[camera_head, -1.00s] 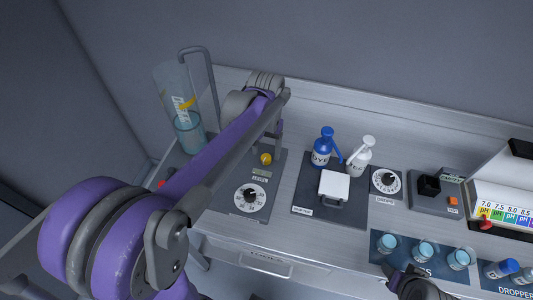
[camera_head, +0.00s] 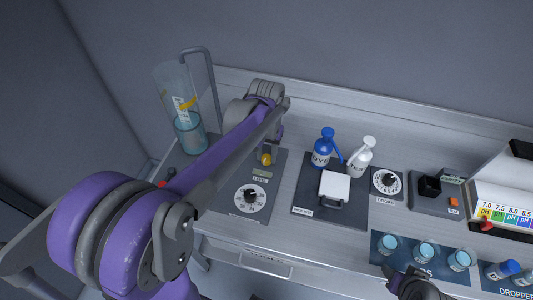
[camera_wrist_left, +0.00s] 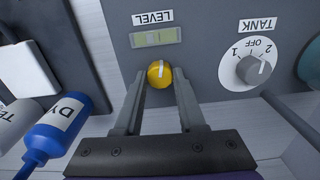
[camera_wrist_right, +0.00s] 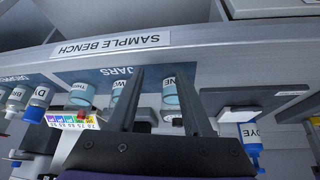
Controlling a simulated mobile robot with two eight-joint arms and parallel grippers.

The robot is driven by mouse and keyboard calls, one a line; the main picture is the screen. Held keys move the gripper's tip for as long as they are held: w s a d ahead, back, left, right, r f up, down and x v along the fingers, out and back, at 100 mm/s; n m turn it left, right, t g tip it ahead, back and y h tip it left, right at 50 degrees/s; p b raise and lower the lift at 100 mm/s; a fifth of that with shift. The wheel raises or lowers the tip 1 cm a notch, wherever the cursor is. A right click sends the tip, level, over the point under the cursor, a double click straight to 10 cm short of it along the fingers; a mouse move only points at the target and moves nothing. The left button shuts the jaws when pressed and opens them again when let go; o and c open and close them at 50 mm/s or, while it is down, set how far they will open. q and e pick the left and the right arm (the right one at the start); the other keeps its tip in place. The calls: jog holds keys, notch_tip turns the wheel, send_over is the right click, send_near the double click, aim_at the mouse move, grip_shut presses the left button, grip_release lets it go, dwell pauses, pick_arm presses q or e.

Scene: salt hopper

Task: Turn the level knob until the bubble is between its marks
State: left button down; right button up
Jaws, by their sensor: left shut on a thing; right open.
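The yellow level knob (camera_head: 266,158) stands on a dark grey panel on the bench. In the left wrist view the yellow level knob (camera_wrist_left: 159,74) sits between the fingertips of my left gripper (camera_wrist_left: 160,80), which is shut on it; a pale line on the knob points roughly upward. The greenish level vial (camera_wrist_left: 156,38) is beside the knob, next to the LEVEL label (camera_wrist_left: 153,17). Its bubble and marks are too small to tell apart. My right gripper (camera_wrist_right: 157,75) is open and empty, near the bench's front edge by the jars.
A TANK dial (camera_wrist_left: 248,68) is close to the level knob. A tall glass cylinder (camera_head: 189,134) stands at the back left. A blue dye bottle (camera_head: 324,148) and a white bottle (camera_head: 362,158) stand near a white-topped device (camera_head: 334,187). Jars (camera_head: 423,250) line the front right.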

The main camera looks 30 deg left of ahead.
aim_at(267, 157)
pick_arm(q)
jog(key=shift+m+b, duration=0.3)
jog(key=shift+m, duration=1)
pick_arm(e)
jog(key=shift+s+f, duration=0.15)
jog(key=shift+f, duration=0.2)
pick_arm(q)
jog(key=c, duration=0.5)
grip_release()
jog(key=shift+r, duration=0.15)
pick_arm(e)
jog(key=shift+w+r+p, duration=0.2)
jog(key=shift+r+p, duration=0.15)
jog(key=shift+r, duration=0.1)
pick_arm(q)
notch_tip(267, 157, up, 11)
jog(key=shift+f, duration=0.2)
